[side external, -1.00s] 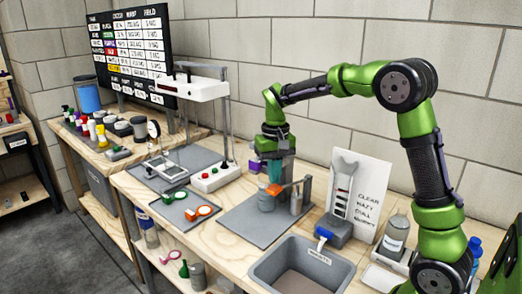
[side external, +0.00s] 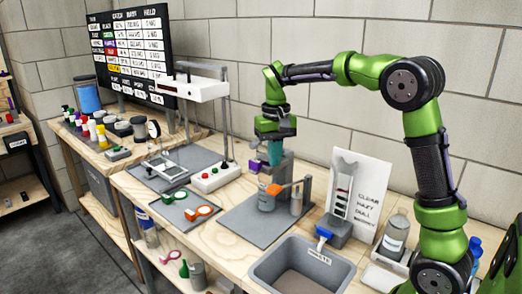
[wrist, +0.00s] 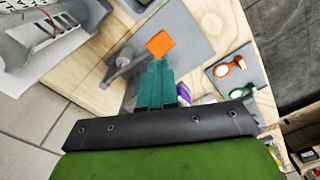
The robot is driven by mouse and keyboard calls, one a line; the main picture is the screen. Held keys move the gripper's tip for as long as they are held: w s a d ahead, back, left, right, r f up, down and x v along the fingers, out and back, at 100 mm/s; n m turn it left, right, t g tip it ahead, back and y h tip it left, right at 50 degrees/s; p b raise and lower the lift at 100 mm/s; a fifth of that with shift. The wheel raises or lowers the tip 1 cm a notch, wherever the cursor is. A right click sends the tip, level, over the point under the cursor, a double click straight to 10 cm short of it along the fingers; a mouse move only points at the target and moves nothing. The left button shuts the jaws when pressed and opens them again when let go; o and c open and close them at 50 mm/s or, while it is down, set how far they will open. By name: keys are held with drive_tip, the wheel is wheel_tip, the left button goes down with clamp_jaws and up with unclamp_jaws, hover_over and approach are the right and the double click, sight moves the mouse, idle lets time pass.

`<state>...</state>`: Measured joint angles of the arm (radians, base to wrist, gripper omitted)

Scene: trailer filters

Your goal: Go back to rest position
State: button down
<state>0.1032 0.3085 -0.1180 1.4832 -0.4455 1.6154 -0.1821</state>
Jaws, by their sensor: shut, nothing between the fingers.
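My gripper (side external: 275,153) hangs pointing down from the green arm, above the grey plate at the middle of the bench. Its teal fingers are together and empty, and they also show in the wrist view (wrist: 157,84). Just below them is an orange piece (side external: 275,189) beside a grey cylinder (side external: 266,201). The fingertips look apart from it. The wrist view shows the orange piece (wrist: 160,44) just beyond the fingertips.
The grey plate (side external: 238,222) carries a post (side external: 297,201). A grey bin (side external: 262,270) stands in front, and a white sign (side external: 372,192) stands to the right. A tray with green and orange rings (side external: 166,210) and a white stand (side external: 195,88) are left. A block wall rises behind.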

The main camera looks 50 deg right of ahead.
drive_tip(key=shift+w+d, duration=0.1)
drive_tip(key=shift+s+a+f+t, duration=0.3)
drive_tip(key=shift+s+a+f, duration=0.3)
drive_tip(key=shift+f, duration=0.2)
drive_tip(key=s+a+r+n+t+y, duration=0.1)
drive_tip(key=s+a+t, duration=0.2)
drive_tip(key=s+a, duration=0.2)
drive_tip(key=s+a+r+n+t+y, duration=0.1)
drive_tip(key=s+a+t, duration=0.2)
drive_tip(key=s, duration=0.9)
drive_tip(key=a, duration=0.2)
drive_tip(key=shift+s+a+r+t, duration=0.3)
drive_tip(key=shift+r, duration=0.1)
